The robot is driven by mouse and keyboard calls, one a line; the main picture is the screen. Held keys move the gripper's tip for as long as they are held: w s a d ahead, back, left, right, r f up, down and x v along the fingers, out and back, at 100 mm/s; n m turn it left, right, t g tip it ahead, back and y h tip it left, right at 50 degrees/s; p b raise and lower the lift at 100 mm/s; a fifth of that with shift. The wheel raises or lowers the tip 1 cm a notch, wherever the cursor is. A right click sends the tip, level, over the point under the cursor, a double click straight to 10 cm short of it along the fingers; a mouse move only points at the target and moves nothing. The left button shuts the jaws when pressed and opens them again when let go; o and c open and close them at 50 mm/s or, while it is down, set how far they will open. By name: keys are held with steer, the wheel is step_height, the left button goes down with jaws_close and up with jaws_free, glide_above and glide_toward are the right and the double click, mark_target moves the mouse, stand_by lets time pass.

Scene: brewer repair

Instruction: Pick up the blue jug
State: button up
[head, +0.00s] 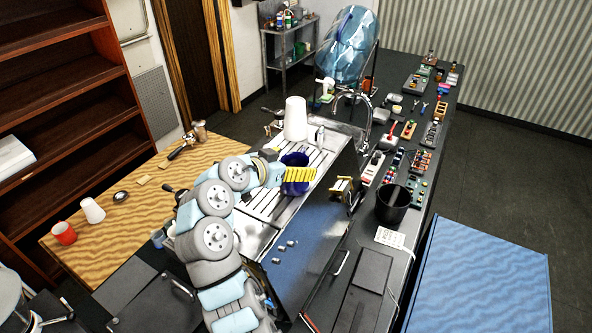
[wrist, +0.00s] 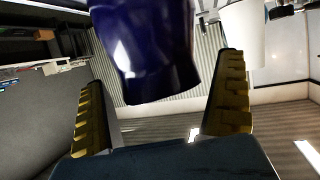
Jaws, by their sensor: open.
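The blue jug (head: 296,188) is dark, glossy blue and stands on the slatted metal top of the brewer (head: 262,205). In the wrist view the jug (wrist: 150,50) looms large, and its upper part is cut off by the picture edge. My gripper (head: 300,174) is at the jug, with one yellow ribbed finger passing in front of it in the head view. In the wrist view the two fingers of my gripper (wrist: 163,72) are spread, one on each side of the jug, with visible gaps. The jug's handle cannot be made out.
A white cup-shaped container (head: 295,118) stands just behind the jug and also shows in the wrist view (wrist: 243,32). A curved tap (head: 352,105) is behind to the right. A black bin (head: 392,203) and many small parts crowd the counter at right.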

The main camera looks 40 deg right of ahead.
steer(key=shift+w+d+f, duration=0.1)
steer(key=shift+d+f, duration=0.2)
steer(key=shift+d, duration=0.35)
steer(key=c, duration=1.2)
steer(key=shift+c, duration=0.2)
steer(key=shift+r, duration=0.1)
